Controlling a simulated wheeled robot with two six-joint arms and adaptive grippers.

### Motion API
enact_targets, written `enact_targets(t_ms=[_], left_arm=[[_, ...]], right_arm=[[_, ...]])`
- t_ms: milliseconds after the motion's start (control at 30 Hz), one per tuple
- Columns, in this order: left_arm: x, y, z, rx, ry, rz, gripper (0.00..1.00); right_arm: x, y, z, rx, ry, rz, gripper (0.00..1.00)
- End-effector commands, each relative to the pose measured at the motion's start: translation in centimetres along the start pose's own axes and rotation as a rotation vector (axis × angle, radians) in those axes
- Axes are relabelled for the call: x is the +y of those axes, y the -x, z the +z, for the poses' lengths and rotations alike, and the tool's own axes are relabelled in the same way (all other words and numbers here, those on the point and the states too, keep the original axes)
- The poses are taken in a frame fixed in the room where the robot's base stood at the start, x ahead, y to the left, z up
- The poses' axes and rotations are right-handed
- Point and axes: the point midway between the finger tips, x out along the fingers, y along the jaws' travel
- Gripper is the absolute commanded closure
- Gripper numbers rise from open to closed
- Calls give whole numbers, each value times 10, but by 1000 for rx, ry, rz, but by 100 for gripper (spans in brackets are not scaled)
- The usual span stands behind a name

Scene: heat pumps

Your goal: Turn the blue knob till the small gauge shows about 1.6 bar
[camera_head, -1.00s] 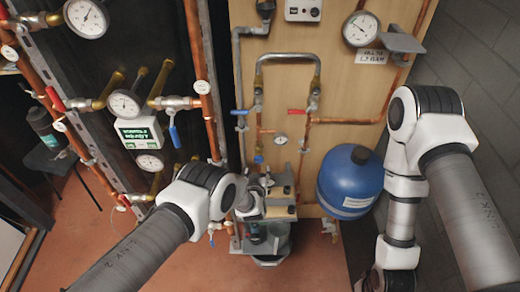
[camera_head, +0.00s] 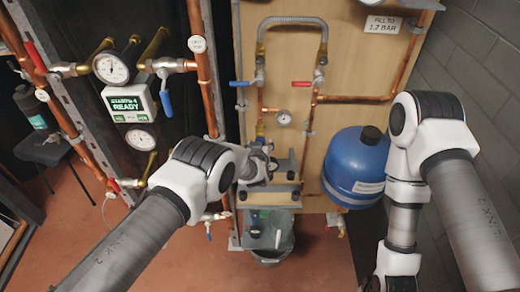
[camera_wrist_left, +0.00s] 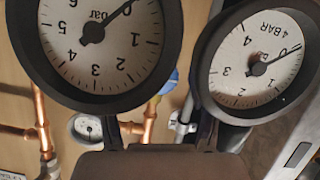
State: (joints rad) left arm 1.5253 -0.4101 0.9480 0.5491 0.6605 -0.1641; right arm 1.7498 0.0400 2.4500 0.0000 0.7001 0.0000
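The blue knob (camera_head: 260,141) sits under a brass fitting on the wooden panel; it also shows in the left wrist view (camera_wrist_left: 169,82), partly hidden behind a large gauge. The small gauge (camera_head: 284,118) is just right of and above it, and shows in the left wrist view (camera_wrist_left: 88,128). Its reading is too small to tell. My left gripper (camera_head: 259,162) is just below the knob in the head view, apart from it as far as I can tell. Its fingers are too unclear to judge their opening. My right arm hangs at the right; its gripper is outside the view.
Two large black-rimmed gauges, left (camera_wrist_left: 95,40) and right (camera_wrist_left: 258,62), fill much of the left wrist view. A blue tank (camera_head: 356,165) stands right of the knob. Copper pipes (camera_head: 365,98) cross the panel.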

Motion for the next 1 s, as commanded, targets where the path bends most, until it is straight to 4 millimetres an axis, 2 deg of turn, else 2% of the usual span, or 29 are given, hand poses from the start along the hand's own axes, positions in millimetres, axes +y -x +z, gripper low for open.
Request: enact_targets(t_ms=[100,133,200,300,533,800,1000], left_arm=[[0,0,0,-1,0,0,36],[0,0,0,-1,0,0,40],[0,0,0,-1,0,0,65],[0,0,0,0,0,0,96],[0,1,-3,1,-14,-6,96],[2,3,-6,2,-195,-83,96],[2,1,-3,4,-316,-133,96]], right_arm=[[0,1,0,0,0,0,36],[0,1,0,0,0,0,36],[0,1,0,0,0,0,36],[0,1,0,0,0,0,36],[0,7,0,0,0,0,36],[0,46,0,1,0,0,36],[0,58,0,0,0,0,36]])
